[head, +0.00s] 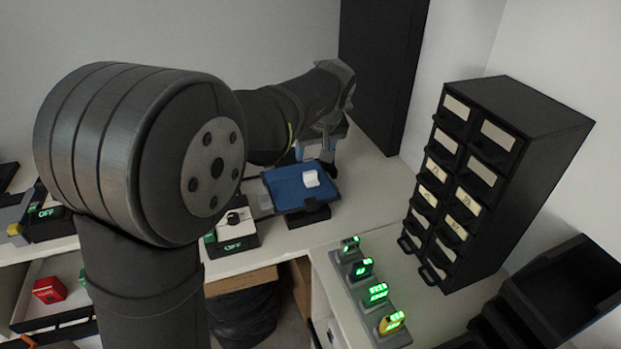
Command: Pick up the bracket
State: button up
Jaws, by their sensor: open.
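A small white piece, which looks like the bracket (311,179), lies on a blue mat (286,189) on the far bench. Its exact shape is too small to tell. My arm reaches over from the left, and my gripper (318,148) points down just behind the blue mat. The gripper is open and apart from the white piece in the picture. Its fingertips are small and partly hidden by my arm, and I see nothing held between them.
A black drawer cabinet (515,120) stands at the right. Several green-lit devices (377,293) line the near bench (440,312). A dark box with a dial (236,228) sits left of the mat. A red cube (49,289) lies in a tray at lower left. Black bins (565,285) are at lower right.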

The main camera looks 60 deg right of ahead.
aim_at(310, 173)
jog(key=x, duration=1)
jog(key=shift+d, duration=0.15)
jog(key=c, duration=1.1)
